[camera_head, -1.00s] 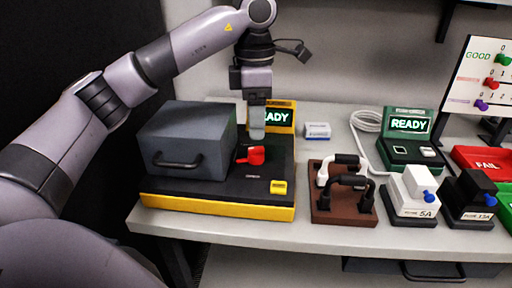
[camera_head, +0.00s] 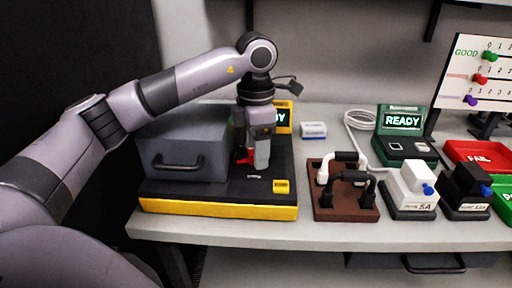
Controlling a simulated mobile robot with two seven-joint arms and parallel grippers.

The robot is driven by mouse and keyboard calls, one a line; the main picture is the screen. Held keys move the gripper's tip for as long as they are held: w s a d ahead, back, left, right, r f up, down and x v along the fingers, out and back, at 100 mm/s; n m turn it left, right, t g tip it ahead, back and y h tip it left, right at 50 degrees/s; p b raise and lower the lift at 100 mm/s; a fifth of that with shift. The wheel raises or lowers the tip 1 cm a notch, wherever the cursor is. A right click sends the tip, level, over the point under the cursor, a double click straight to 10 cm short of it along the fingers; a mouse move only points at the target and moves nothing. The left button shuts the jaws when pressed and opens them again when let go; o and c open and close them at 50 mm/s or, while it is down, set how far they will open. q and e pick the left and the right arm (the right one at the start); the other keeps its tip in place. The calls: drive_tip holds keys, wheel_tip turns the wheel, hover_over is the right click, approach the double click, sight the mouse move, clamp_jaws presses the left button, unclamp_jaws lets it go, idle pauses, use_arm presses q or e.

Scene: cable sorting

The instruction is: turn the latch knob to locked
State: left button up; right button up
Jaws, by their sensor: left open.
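The red latch knob (camera_head: 243,157) sits on the black top of the yellow-edged tester (camera_head: 218,209), just right of the grey lidded box (camera_head: 184,146). My left gripper (camera_head: 256,160) points down right at the knob, with its fingers in front of and beside it, and hides part of it. The gripper is open. I cannot tell whether the fingers touch the knob. A small pale marking (camera_head: 253,177) shows on the black top in front of the knob. My right gripper is not in view.
A yellow block (camera_head: 281,187) sits at the tester's front right. To the right stand a brown base with black and white handles (camera_head: 345,205), a white 5A block (camera_head: 413,187), a black block (camera_head: 467,191), a green READY unit (camera_head: 402,125) and a red FAIL tray (camera_head: 476,155).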

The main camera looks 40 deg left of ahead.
use_arm(q)
drive_tip(key=shift+f, duration=0.1)
drive_tip(key=c, duration=1)
drive_tip(key=shift+c, duration=0.2)
drive_tip(key=shift+m+p, duration=0.3)
drive_tip(key=shift+m, duration=1.9)
drive_tip(key=o, duration=1)
drive_tip(key=shift+o, duration=0.2)
